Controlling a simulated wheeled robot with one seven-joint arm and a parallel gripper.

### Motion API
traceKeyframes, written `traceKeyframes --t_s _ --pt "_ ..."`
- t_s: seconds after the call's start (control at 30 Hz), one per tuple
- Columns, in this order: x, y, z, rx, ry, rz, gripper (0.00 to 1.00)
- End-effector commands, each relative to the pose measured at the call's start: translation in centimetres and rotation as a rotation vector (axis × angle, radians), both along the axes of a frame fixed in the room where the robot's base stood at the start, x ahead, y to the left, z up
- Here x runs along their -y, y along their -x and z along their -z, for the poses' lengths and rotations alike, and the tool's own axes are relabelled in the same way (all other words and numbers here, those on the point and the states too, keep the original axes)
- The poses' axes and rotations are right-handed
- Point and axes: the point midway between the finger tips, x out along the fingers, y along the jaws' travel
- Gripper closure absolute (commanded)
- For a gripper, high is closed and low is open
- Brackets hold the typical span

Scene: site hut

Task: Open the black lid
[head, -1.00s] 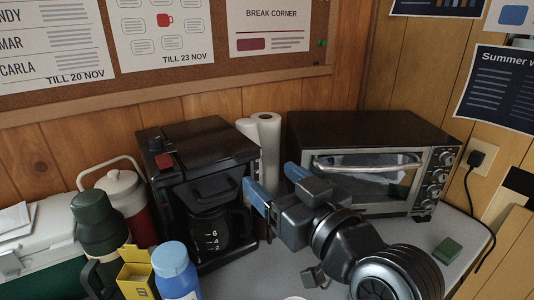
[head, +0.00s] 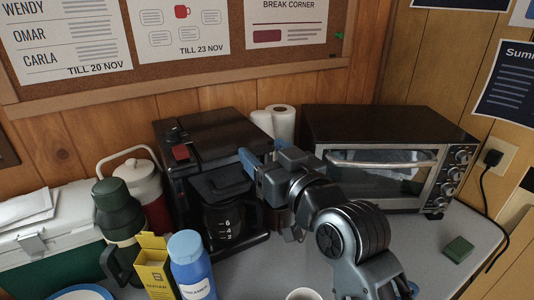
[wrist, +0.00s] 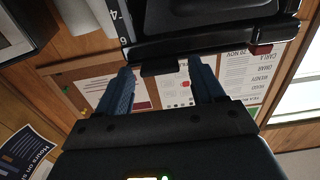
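The black coffee maker stands against the wall in the head view, with its flat black lid (head: 208,130) on top, lying closed as far as I can see. A glass carafe (head: 228,222) sits in it. My gripper (head: 262,152) is at the machine's right side, near the lid's edge, with its blue fingers apart. In the wrist view my gripper (wrist: 160,72) is open, and a small black tab (wrist: 160,66) on the machine's edge shows between the fingertips. I cannot tell whether a finger touches it.
A toaster oven (head: 380,130) stands right, with paper rolls (head: 283,122) behind my gripper. A red-and-white jug (head: 143,180), a green flask (head: 118,215), a yellow box (head: 155,270) and a blue-capped jar (head: 190,262) crowd the left. A white cup (head: 303,294) and green block (head: 458,249) are in front.

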Motion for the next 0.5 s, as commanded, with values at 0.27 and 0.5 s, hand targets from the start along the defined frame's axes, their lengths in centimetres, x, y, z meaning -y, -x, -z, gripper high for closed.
traceKeyframes --t_s 0.27,0.5 --pt "0.02 0.01 0.01 0.000 0.000 0.000 0.59" --pt "0.03 0.02 0.02 0.000 0.000 0.000 0.82"
